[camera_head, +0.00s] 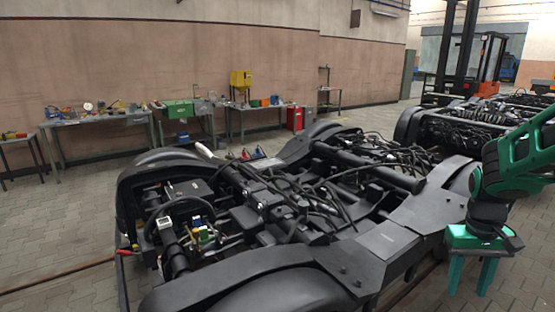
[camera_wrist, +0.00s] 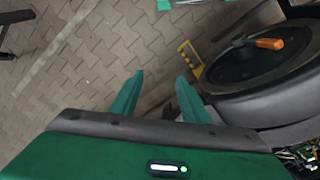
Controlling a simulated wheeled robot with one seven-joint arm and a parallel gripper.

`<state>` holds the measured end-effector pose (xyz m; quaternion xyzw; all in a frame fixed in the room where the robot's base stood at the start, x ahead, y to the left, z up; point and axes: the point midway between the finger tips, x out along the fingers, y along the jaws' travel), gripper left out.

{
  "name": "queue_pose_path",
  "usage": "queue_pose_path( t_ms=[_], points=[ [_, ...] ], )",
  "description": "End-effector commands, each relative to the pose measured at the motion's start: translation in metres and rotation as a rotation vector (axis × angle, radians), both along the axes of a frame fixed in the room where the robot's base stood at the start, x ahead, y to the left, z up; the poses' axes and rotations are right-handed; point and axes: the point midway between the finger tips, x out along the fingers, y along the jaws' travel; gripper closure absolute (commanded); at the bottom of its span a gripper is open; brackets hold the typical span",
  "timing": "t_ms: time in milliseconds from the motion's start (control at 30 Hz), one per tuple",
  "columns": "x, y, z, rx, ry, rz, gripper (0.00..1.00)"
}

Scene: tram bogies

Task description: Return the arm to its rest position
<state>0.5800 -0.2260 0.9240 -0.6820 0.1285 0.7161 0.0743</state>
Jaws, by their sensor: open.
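My green arm reaches in from the right edge of the head view. My gripper (camera_head: 471,280) points down beside the right side of the black bogie (camera_head: 380,243), its two green fingers apart with nothing between them. The wrist view also shows my gripper (camera_wrist: 160,82) with spread, empty fingers over the paved floor. A dark round bogie part (camera_wrist: 255,62) with an orange-handled tool (camera_wrist: 270,43) on it lies to the right of the fingers there. Whether the gripper touches the bogie cannot be told from the head view, but it looks apart.
A second bogie (camera_head: 470,125) and an orange forklift (camera_head: 488,70) stand behind at the right. Workbenches (camera_head: 100,120) with tools line the back wall. A yellow object (camera_wrist: 190,58) lies near the bogie in the wrist view.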

Motion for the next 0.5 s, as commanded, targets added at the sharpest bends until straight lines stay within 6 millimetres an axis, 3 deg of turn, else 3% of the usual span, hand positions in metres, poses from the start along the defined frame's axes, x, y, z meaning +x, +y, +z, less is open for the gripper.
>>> queue_pose_path(
  t_ms=[200,500],
  points=[
    [-0.062,0.017,0.033,0.015,-0.029,-0.105,0.58],
    [-0.137,0.043,0.049,0.053,-0.055,-0.228,0.58]
  ],
)
